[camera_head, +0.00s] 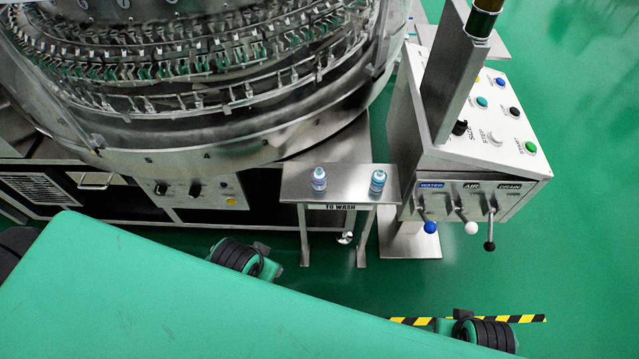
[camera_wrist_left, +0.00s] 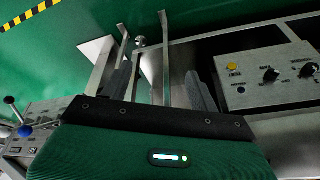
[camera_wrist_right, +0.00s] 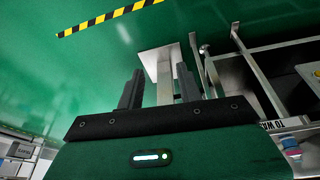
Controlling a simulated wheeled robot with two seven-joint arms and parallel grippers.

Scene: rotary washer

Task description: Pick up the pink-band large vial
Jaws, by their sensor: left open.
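Two small vials stand upright and apart on the metal TO WASH stand in the head view. The left vial (camera_head: 319,178) has a blue and whitish body with a hint of pink. The right vial (camera_head: 378,182) looks blue with a whitish middle. The bands are too small to tell surely. One vial (camera_wrist_right: 290,146), partly cut off, shows at the right edge of the right wrist view. My left gripper (camera_wrist_left: 158,74) is open and empty, over the stand's legs in its view. My right gripper (camera_wrist_right: 160,72) is open and empty, clear of the vial.
The TO WASH stand (camera_head: 345,196) has free room between the vials. A round washer (camera_head: 200,110) rises behind it. A control box (camera_head: 475,150) with levers and buttons stands close on the right. Yellow-black tape (camera_head: 530,319) marks the green floor.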

